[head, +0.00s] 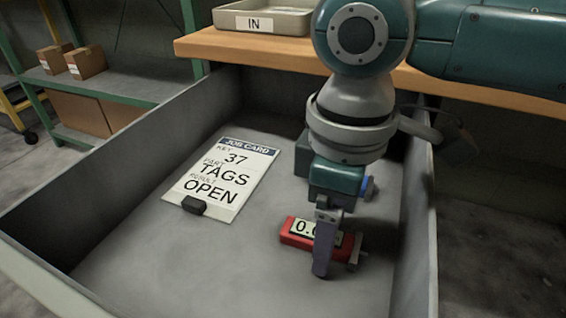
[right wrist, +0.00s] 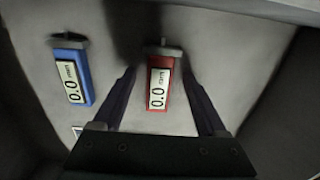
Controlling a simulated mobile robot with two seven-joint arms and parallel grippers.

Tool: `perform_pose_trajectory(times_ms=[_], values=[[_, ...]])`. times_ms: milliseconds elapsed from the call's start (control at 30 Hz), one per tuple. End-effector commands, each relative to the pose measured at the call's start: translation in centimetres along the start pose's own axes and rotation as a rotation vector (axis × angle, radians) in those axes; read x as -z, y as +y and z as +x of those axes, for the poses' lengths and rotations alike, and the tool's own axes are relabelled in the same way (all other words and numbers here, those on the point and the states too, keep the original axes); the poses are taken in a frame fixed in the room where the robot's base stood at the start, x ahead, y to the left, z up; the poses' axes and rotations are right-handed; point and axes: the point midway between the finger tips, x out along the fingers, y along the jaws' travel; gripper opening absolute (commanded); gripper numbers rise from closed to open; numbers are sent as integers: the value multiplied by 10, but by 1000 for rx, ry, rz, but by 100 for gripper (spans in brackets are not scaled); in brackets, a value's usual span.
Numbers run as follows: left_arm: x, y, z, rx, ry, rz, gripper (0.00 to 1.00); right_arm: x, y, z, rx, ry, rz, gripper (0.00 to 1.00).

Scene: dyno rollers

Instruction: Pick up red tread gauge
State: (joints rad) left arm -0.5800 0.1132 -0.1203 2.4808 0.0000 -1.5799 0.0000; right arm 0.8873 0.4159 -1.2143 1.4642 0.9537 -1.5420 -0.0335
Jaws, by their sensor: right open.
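The red tread gauge (head: 291,240) lies flat on the drawer floor at the lower right of the head view, with a "0.0" display and a grey end piece. It also shows in the right wrist view (right wrist: 160,115). My right gripper (head: 323,265) points down over it and hides part of its middle. In the wrist view my right gripper (right wrist: 158,82) is open, with one finger on each side of the red gauge and a gap to both. I cannot tell how far the fingertips are above the floor. My left gripper is not in view.
A blue gauge (right wrist: 74,77) lies beside the red one; the arm mostly hides it in the head view. A job card (head: 224,180) with a black clip lies left. The grey drawer's walls (head: 418,200) surround them. An IN tray (head: 285,18) sits on the bench behind.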

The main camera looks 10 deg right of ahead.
Motion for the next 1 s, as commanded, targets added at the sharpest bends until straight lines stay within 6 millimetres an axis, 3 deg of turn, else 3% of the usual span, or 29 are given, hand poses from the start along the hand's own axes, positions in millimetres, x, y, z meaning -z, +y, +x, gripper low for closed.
perform_pose_trajectory(times_ms=[233, 867, 1000], values=[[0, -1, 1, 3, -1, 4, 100, 0, 0, 2, 0, 1, 0, 73], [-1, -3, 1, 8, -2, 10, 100, 0, 0, 2, 0, 1, 0, 2], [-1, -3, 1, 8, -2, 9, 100, 0, 0, 2, 0, 1, 0, 0]])
